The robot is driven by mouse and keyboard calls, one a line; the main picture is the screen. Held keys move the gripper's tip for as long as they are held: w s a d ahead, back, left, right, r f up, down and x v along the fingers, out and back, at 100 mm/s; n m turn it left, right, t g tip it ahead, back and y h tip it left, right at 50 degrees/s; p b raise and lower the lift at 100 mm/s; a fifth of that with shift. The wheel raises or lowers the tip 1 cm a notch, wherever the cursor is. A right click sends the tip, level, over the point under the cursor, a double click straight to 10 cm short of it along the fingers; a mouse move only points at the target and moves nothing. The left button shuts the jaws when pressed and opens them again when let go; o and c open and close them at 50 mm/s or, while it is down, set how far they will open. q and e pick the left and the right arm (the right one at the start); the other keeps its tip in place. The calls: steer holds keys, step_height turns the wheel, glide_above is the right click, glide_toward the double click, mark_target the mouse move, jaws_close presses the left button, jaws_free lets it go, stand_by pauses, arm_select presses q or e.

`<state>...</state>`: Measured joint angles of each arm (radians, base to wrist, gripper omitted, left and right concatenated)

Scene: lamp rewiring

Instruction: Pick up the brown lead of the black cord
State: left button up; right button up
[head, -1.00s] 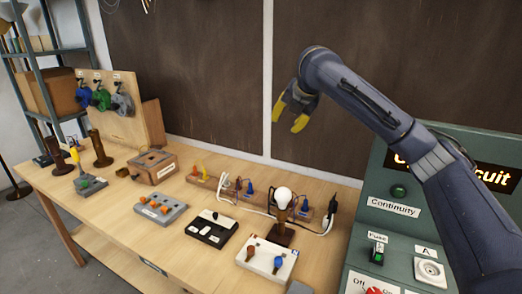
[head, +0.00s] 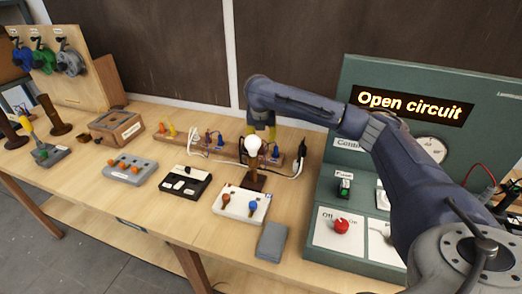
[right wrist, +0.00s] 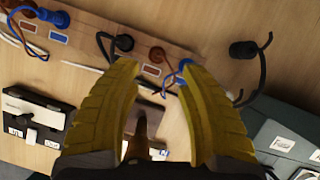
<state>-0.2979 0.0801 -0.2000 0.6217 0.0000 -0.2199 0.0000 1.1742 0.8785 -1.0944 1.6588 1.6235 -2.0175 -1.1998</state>
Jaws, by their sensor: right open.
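My right gripper (head: 262,130) has yellow fingers and is lowered over the right part of the wooden rail (head: 226,150), behind the light bulb. In the right wrist view its fingers (right wrist: 160,72) are apart with nothing between them. Near the fingertips, on the rail, is a brown lead end (right wrist: 157,54). A blue lead (right wrist: 180,75) lies beside it, close to the right fingertip. A black cord end (right wrist: 122,43) sits just left of them. A black plug (right wrist: 243,49) with black cord lies to the right. My left gripper is out of view.
The green test panel (head: 350,80) reads "Open circuit" at right. White cord, a black switch block (head: 185,183) and a grey block (head: 271,241) are nearby.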

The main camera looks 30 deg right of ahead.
mark_target(261, 152)
steer(key=shift+a+x, duration=0.15)
steer(key=shift+x, duration=1.9)
steer(key=shift+a+x, duration=0.1)
steer(key=shift+x, duration=1.95)
jaws_close()
